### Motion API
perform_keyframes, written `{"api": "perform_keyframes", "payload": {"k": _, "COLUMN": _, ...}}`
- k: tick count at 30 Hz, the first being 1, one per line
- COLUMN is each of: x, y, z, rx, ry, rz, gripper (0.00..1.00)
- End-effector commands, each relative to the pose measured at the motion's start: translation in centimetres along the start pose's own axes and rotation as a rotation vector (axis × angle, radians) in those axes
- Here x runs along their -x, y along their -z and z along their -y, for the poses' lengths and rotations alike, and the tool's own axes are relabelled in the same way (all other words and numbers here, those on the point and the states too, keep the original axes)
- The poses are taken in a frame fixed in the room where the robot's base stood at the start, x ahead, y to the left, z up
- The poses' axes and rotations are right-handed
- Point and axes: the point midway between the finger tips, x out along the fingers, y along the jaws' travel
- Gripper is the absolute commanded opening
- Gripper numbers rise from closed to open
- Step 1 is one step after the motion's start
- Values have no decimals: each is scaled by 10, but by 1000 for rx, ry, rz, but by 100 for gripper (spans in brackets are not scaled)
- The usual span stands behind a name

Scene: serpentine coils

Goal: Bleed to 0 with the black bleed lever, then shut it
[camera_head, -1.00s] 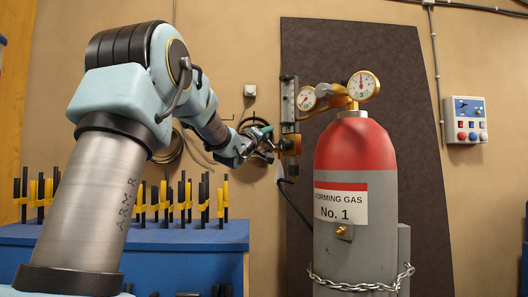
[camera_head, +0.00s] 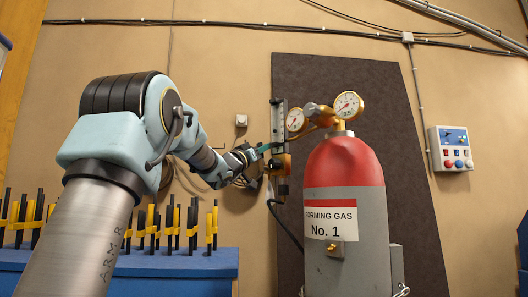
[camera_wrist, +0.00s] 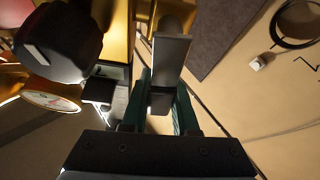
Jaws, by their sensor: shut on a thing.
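My gripper (camera_head: 264,151) is at the brass valve block (camera_head: 282,164) beside the gas cylinder (camera_head: 344,172). In the wrist view its two teal fingers (camera_wrist: 161,104) are closed around a flat dark lever (camera_wrist: 169,52), which I take to be the bleed lever. In the head view the lever is too small and hidden by the gripper to make out its angle. Two round gauges, the left one (camera_head: 295,120) and the right one (camera_head: 348,106), sit on top of the regulator. Their needles are too small to read surely. A gauge (camera_wrist: 50,102) shows edge-on in the wrist view.
A dark panel (camera_head: 385,150) stands behind the cylinder. A black hose (camera_head: 284,226) hangs below the valve block. A switch box (camera_head: 451,148) is on the right wall. A blue bench (camera_head: 180,262) with several black and yellow upright pieces stands at the left.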

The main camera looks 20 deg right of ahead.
Motion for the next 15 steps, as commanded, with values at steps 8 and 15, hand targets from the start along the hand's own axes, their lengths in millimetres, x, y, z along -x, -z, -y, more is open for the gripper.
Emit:
{"api": "perform_keyframes", "payload": {"k": 8, "x": 0, "y": -2, "z": 0, "rx": -12, "ry": -6, "rz": 4, "gripper": 0}}
{"api": "perform_keyframes", "payload": {"k": 15, "x": 0, "y": -2, "z": 0, "rx": -11, "ry": -5, "rz": 4, "gripper": 30}}
